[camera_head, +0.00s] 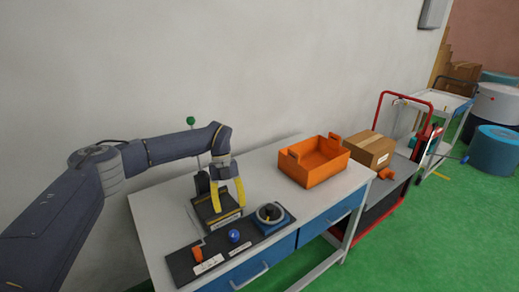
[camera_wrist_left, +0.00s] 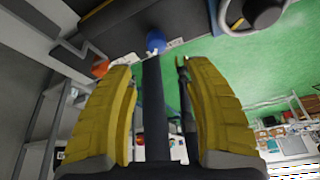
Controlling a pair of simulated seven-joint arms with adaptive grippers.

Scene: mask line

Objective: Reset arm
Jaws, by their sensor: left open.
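My left arm comes in from the left in the head view and reaches over the white table (camera_head: 330,202). Its gripper (camera_head: 228,196) has yellow fingers that point down above a dark device on the table. In the left wrist view the two yellow fingers (camera_wrist_left: 160,100) stand apart with nothing gripped between them, though a dark bar shows in the gap. The gripper is open. A blue ball-shaped knob (camera_head: 233,236) is in front of the gripper and also shows in the left wrist view (camera_wrist_left: 155,41). My right gripper is in neither view.
A dark plate with an orange piece (camera_head: 197,254) and a round dial (camera_head: 269,213) lies at the table's front. An orange crate (camera_head: 314,161) stands at the back right. A cardboard box (camera_head: 370,150) sits on a red-framed cart beyond. Green floor lies to the right.

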